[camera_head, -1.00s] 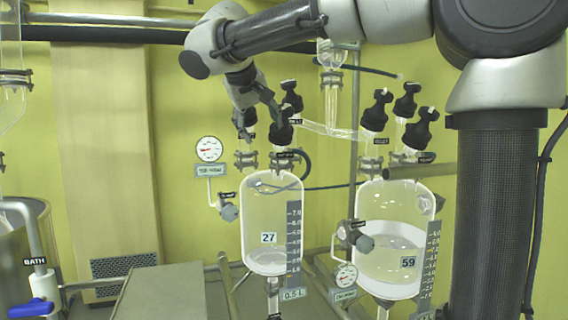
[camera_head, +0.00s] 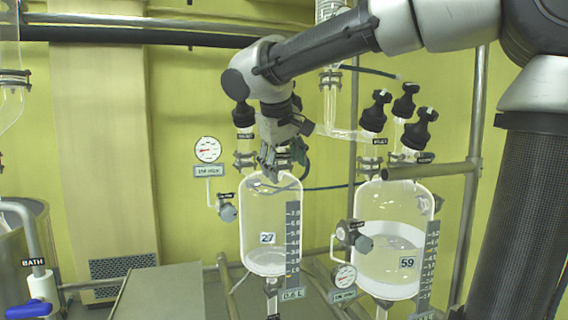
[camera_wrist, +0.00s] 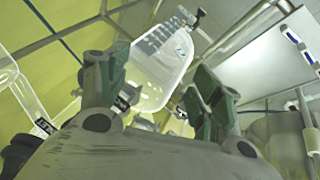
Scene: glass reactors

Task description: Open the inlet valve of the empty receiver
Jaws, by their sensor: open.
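Receiver 27 (camera_head: 258,215) is a clear glass vessel that looks nearly empty, with a pale layer at its bottom. Receiver 59 (camera_head: 385,215), to its right, holds visibly more pale liquid. My gripper (camera_head: 284,161) points down at the top right of receiver 27, with its jaws apart. It hides the black valve knobs there, so I cannot tell whether it touches one. One black knob (camera_head: 242,115) shows to its left; its label is too small to read. In the wrist view my open gripper (camera_wrist: 152,78) has a graduated glass vessel (camera_wrist: 160,65) beyond its fingers.
Several black knobs (camera_head: 404,106) top receiver 59. A pressure gauge (camera_head: 208,150) is on the wall left of receiver 27; another gauge (camera_head: 345,276) sits low between the receivers. A horizontal pipe (camera_head: 440,170) runs at right. A grey box (camera_head: 160,292) stands at front left.

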